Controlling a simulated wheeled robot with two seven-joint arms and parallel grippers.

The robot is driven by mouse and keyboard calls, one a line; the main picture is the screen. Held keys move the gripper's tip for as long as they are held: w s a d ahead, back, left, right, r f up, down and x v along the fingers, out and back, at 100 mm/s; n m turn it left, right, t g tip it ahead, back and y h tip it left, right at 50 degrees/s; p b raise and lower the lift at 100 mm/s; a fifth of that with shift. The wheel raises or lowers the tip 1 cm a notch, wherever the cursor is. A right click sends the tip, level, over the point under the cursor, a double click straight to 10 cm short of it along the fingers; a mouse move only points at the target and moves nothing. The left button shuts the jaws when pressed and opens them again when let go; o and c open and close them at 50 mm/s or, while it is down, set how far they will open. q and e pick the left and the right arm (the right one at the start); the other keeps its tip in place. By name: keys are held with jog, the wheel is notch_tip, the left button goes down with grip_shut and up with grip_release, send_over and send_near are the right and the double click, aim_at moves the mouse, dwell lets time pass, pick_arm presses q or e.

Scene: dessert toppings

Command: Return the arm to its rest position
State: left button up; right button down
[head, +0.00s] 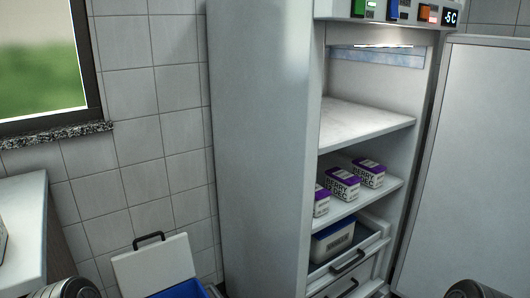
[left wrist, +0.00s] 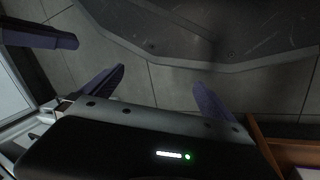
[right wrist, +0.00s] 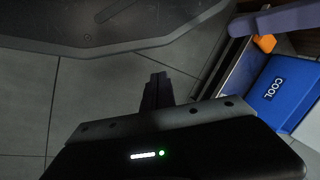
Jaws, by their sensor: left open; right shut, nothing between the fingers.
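My left gripper (left wrist: 160,82) is open in the left wrist view, its two dark fingers spread apart with nothing between them. My right gripper (right wrist: 157,80) is shut in the right wrist view, its fingers together and empty. Both point down over the grey tiled floor, clear of any object. In the head view only parts of my arms show at the bottom left and bottom right corners, and the grippers are out of that view.
A bin with a raised white lid (head: 155,265) is at lower left. A blue COOL box (right wrist: 283,90) shows in the right wrist view.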

pick_arm(q)
notch_tip(320, 180, up, 28)
jog(key=s+d+p, duration=0.1)
jog(key=p, duration=2.7)
jog(key=shift+s+d+r, duration=0.25)
jog(key=shift+s+d, duration=0.1)
pick_arm(e)
jog(key=s+a+r, duration=0.1)
jog(key=s+r, duration=0.1)
jog(key=r, duration=1.2)
jog(key=s+a+r+n+g, duration=0.1)
jog(key=s+a+r, duration=0.1)
jog(key=r, duration=1.2)
jog(key=shift+r, duration=0.4)
pick_arm(q)
jog(key=shift+f, duration=0.1)
pick_arm(e)
jog(key=shift+a+f, duration=0.1)
pick_arm(q)
jog(key=shift+c, duration=0.6)
